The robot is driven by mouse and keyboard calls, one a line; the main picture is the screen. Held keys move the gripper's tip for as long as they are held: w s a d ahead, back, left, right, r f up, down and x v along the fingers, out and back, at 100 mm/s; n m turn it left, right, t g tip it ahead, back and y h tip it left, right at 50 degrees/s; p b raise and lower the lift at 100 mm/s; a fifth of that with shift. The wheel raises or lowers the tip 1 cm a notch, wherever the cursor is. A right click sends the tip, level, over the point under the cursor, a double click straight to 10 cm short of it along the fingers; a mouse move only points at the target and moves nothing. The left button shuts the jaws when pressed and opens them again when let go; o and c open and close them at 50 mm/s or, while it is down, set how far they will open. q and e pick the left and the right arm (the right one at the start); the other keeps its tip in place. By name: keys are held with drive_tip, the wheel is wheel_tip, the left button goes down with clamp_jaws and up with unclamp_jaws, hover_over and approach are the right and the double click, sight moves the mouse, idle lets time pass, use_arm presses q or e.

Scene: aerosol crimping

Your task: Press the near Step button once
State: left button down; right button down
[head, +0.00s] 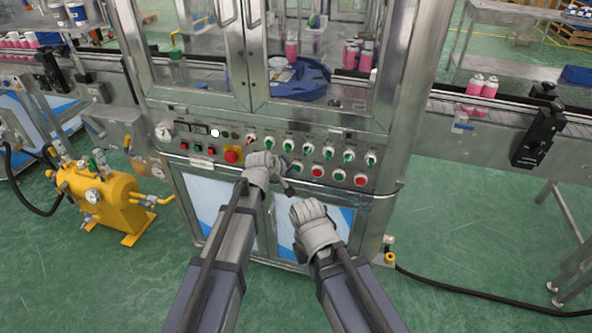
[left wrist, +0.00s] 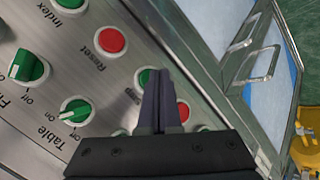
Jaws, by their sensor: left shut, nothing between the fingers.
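In the left wrist view a green button (left wrist: 146,76) with a small label, partly hidden by my fingers, sits between the red Reset button (left wrist: 110,40) and another red button (left wrist: 183,110). The label is too blurred to read surely. My left gripper (left wrist: 160,72) is shut and empty, its tips overlapping the green button's edge in the picture; contact cannot be told.
Green Table knob (left wrist: 76,111) and another green knob (left wrist: 29,69) lie beside the buttons. A red emergency stop (head: 233,156) is on the panel's left. Cabinet doors with handles (left wrist: 262,62) are below the panel. A yellow tank (head: 100,195) stands at left.

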use_arm(q)
drive_tip(key=shift+w+d, duration=0.1)
drive_tip(key=shift+w, duration=0.25)
idle(0.7)
idle(0.4)
drive_tip(key=shift+s+a, duration=0.25)
drive_tip(key=shift+s, duration=0.65)
drive_tip(key=s, duration=0.1)
drive_tip(key=s+a, duration=0.1)
drive_tip(key=s, duration=0.2)
drive_tip(key=shift+s+a, duration=0.25)
drive_tip(key=shift+a, duration=0.05)
idle(0.6)
